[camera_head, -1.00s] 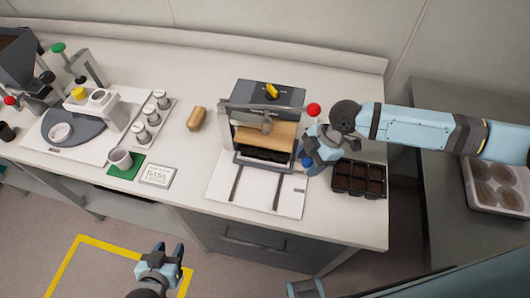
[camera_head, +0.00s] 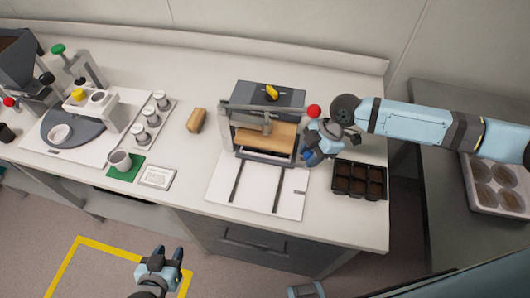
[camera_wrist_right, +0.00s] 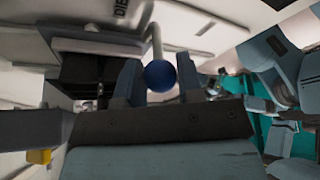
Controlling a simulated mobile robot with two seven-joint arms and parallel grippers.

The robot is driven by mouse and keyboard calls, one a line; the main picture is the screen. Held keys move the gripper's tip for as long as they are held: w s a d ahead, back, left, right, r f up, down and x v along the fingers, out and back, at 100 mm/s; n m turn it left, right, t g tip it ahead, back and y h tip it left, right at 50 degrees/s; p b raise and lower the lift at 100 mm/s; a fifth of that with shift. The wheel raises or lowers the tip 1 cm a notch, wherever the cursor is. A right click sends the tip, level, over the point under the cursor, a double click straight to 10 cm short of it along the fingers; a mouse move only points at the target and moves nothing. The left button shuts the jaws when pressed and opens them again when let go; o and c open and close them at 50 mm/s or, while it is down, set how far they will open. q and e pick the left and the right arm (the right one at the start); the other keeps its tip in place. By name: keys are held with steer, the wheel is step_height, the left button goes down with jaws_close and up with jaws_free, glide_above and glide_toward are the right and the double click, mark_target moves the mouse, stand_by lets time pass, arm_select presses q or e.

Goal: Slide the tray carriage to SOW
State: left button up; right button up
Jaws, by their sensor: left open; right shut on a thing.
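The tray carriage (camera_head: 262,156) sits at the front opening of the grey press-like station, on a white base plate (camera_head: 256,195) with two dark rails. Most of it is hidden under the station. My right gripper (camera_head: 313,154) is at the station's right side, shut on the carriage's blue knob (camera_wrist_right: 160,76), which shows between its fingers in the right wrist view on a pale rod. My left gripper (camera_head: 168,258) is open and empty over the floor in front of the bench. No SOW mark can be read.
A black cell tray (camera_head: 359,180) stands close to the right gripper. The front of the base plate is clear.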

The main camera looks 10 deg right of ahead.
steer(key=shift+w+d, duration=0.35)
steer(key=shift+w, duration=0.35)
steer(key=shift+w+d, duration=0.3)
steer(key=shift+w, duration=0.4)
steer(key=shift+w+d+b, duration=0.3)
steer(key=shift+w+d, duration=0.1)
steer(key=shift+w, duration=0.35)
steer(key=shift+w+d+b, duration=0.25)
steer(key=shift+w+d, duration=0.1)
steer(key=shift+w, duration=0.45)
steer(key=shift+w+d+b, duration=0.3)
steer(key=shift+w+d, duration=0.1)
steer(key=shift+w, duration=0.35)
steer(key=o, duration=0.6)
steer(key=shift+o, duration=0.2)
steer(key=shift+r, duration=0.1)
step_height(320, 180, up, 8)
steer(key=p, duration=0.7)
